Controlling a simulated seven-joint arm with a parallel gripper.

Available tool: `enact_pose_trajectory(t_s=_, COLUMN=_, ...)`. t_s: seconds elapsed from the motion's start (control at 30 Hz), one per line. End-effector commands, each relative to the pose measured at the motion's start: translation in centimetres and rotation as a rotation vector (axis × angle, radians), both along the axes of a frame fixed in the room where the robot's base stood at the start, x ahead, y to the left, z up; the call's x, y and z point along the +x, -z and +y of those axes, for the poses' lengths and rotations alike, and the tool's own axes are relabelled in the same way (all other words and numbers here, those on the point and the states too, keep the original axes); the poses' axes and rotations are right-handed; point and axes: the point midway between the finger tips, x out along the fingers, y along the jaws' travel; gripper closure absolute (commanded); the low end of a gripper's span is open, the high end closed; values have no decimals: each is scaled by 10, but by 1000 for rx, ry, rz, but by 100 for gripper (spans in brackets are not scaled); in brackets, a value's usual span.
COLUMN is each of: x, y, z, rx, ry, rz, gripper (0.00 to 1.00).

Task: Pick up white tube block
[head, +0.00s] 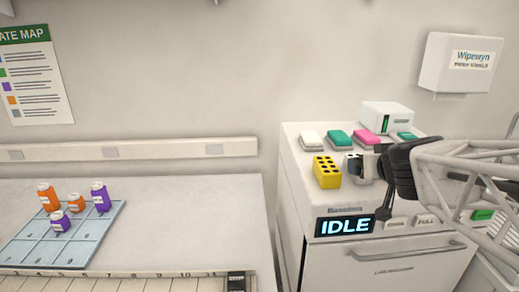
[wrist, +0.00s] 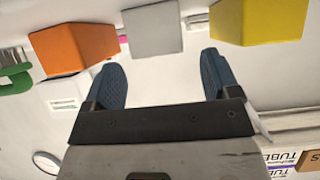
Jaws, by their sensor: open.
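The white tube block (head: 349,162) stands on top of the white cabinet, just right of the yellow tube block (head: 326,172). My gripper partly hides it in the head view. In the wrist view the white block (wrist: 152,28) shows as a plain pale face ahead of the fingertips, roughly centred between them. My gripper (wrist: 160,72) is open, with nothing between its two blue fingers. In the head view my gripper (head: 367,163) is close to the white block from the right; I cannot tell whether it touches.
An orange block (wrist: 72,48) is left of the white one in the wrist view, and the yellow block (wrist: 257,22) is right. Behind stand white, green and pink items (head: 368,138) and a white box (head: 386,116). An IDLE display (head: 345,226) is at the cabinet's front.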

Motion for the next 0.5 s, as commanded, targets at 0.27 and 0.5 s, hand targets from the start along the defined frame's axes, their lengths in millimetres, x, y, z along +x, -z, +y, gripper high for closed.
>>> enact_pose_trajectory(t_s=0.27, x=21, y=12, z=0, rx=1, ry=0, rz=2, gripper=18)
enact_pose_trajectory(t_s=0.5, x=37, y=20, z=0, rx=1, ry=0, rz=0, gripper=18)
